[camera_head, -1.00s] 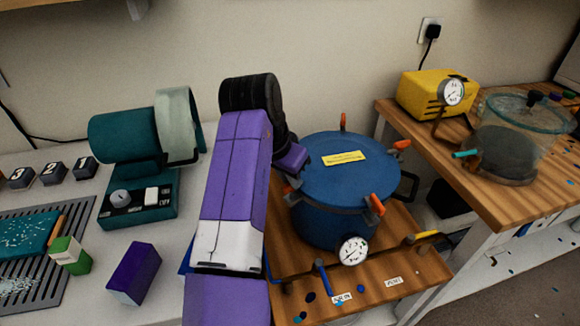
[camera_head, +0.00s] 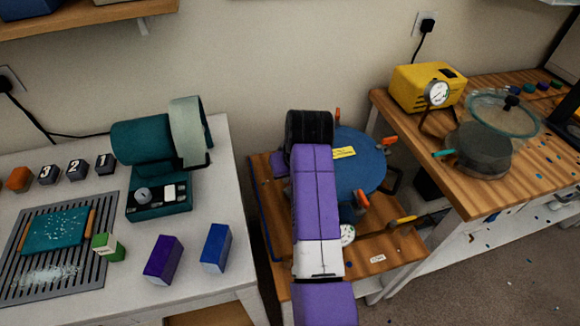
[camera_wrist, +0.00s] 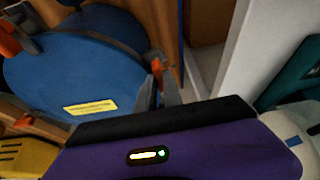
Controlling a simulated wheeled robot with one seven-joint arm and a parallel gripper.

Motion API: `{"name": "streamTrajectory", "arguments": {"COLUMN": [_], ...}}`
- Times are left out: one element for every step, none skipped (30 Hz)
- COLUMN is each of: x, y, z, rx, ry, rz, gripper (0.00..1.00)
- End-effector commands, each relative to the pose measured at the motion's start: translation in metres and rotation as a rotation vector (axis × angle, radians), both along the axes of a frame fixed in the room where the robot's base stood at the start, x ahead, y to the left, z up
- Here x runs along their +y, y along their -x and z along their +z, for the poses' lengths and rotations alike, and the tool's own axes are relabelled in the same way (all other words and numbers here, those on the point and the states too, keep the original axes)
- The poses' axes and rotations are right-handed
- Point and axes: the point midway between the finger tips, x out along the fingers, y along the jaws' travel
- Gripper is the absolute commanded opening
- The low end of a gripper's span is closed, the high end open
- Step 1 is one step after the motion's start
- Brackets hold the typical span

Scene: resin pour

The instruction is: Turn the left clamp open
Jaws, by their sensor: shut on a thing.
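The blue pressure pot (camera_head: 362,170) stands on a low wooden bench, partly behind my arm, with a yellow label on its lid. Orange-handled clamps show at its back (camera_head: 337,113), right (camera_head: 390,140) and front (camera_head: 361,199). The left clamp is hidden behind my arm in the head view. In the wrist view, my gripper (camera_wrist: 161,85) is at the rim of the pot's lid (camera_wrist: 75,70), its fingers shut on the orange handle of the left clamp (camera_wrist: 156,68). How far the handle is turned cannot be told.
A pressure gauge (camera_head: 348,234) and a yellow-handled valve (camera_head: 406,220) sit at the pot's front. A white table (camera_head: 222,289) with purple (camera_head: 163,259) and blue (camera_head: 215,248) boxes stands left. A yellow pump (camera_head: 428,90) and a clear-lidded chamber (camera_head: 482,150) are on the right bench.

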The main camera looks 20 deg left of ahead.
Motion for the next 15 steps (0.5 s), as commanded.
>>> {"name": "streamTrajectory", "arguments": {"x": [-0.0016, -0.0021, -0.0018, -0.0016, -0.0019, -0.0016, -0.0014, -0.0018, -0.0015, -0.0013, -0.0012, -0.0013, -0.0014, -0.0014, -0.001], "y": [0.0003, -0.0001, 0.0, -0.0001, -0.0003, -0.0003, -0.0002, -0.0005, -0.0005, -0.0005, -0.0005, -0.0005, -0.0007, -0.0007, -0.0005], "z": [0.0022, 0.0017, 0.0016, 0.0015, 0.0013, 0.001, 0.0007, 0.0005, 0.0005, 0.0005, 0.0004, 0.0, -0.0002, -0.0002, -0.0002], "rx": [0.004, 0.005, 0.004, 0.004, 0.004, 0.004, 0.004, 0.003, 0.003, 0.002, 0.003, 0.003, 0.004, 0.003, 0.003], "ry": [0.003, 0.003, 0.003, 0.003, 0.002, 0.002, 0.001, 0.002, 0.001, 0.001, 0.001, 0.001, 0.001, 0.002, 0.001], "rz": [0.04, 0.063, 0.095, 0.118, 0.139, 0.167, 0.188, 0.205, 0.228, 0.245, 0.259, 0.277, 0.289, 0.299, 0.314], "gripper": [0.0, 0.0, 0.0, 0.0, 0.0, 0.0, 0.0, 0.0, 0.0, 0.0, 0.0, 0.0, 0.0, 0.0, 0.0]}}
